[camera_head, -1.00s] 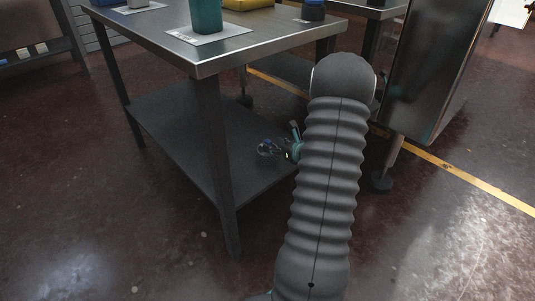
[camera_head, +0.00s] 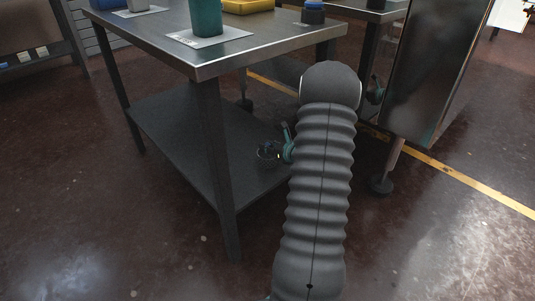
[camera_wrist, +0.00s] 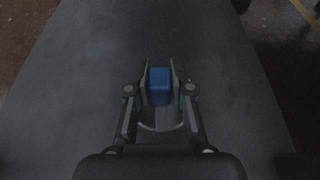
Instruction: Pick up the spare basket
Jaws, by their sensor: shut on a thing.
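My gripper (camera_wrist: 160,88) reaches low over the lower shelf (camera_wrist: 75,100). Its two fingers are shut on a blue block-shaped grip, which I take to be part of the spare basket (camera_wrist: 160,80). A grey rounded rim shows below the blue part, between the fingers. In the head view the basket (camera_head: 267,154) is a small dark round shape at the gripper, over the right part of the lower shelf (camera_head: 190,140). My arm hides part of that area. I cannot tell whether the basket still touches the shelf.
The steel tabletop (camera_head: 265,45) lies above the shelf, with a table leg (camera_head: 220,170) at the near corner. A green container (camera_head: 206,18) and a yellow tray (camera_head: 248,6) stand on top. A tall metal cabinet (camera_head: 432,65) is close on the right. Floor in front is clear.

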